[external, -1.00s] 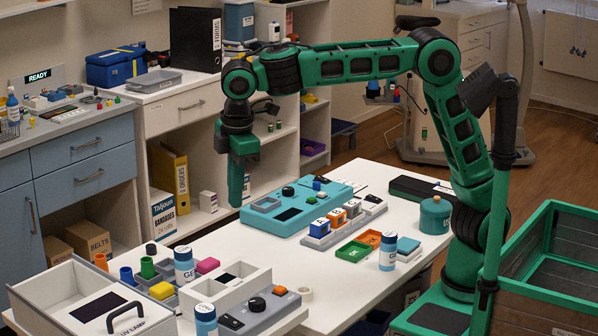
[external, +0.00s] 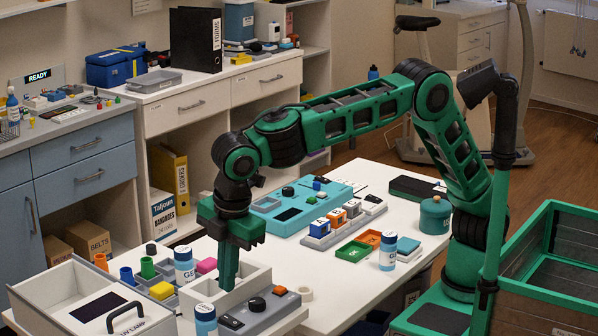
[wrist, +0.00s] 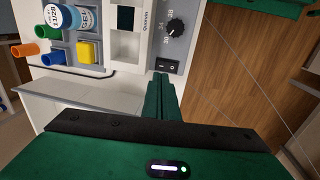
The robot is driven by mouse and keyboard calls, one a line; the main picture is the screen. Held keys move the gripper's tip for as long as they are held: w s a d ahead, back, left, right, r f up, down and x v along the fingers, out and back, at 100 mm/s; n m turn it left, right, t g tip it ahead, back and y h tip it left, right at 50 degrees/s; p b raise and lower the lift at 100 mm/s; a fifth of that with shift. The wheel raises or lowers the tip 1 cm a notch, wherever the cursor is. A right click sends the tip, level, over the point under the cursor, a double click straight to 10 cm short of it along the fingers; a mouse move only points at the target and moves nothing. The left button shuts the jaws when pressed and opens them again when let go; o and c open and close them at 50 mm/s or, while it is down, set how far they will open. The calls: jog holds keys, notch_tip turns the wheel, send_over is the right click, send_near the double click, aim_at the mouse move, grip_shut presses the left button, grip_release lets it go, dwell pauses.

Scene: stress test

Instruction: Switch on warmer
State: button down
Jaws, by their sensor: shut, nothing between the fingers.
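The warmer appears to be the white box (external: 262,277) with a grey control panel (external: 268,313) at the table's front. In the wrist view its panel carries a black dial (wrist: 175,27) with numbers and a black rocker switch (wrist: 168,65) near the edge. I cannot tell the switch's position. My gripper (external: 228,288) is shut and empty, pointing down at the white box and covering part of it. In the wrist view the closed fingertips (wrist: 162,80) are just below the switch. I cannot tell whether they touch anything.
A grey holder with colored cups, a yellow block (external: 162,290) and a labelled bottle (external: 184,265) stands left of the box. Another bottle (external: 205,320) stands close in front. A white UV lamp box (external: 95,300) is further left.

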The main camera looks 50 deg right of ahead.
aim_at(225, 317)
jog(key=f, duration=0.4)
jog(key=w+f, duration=0.1)
jog(key=f, duration=0.2)
dwell(0.3)
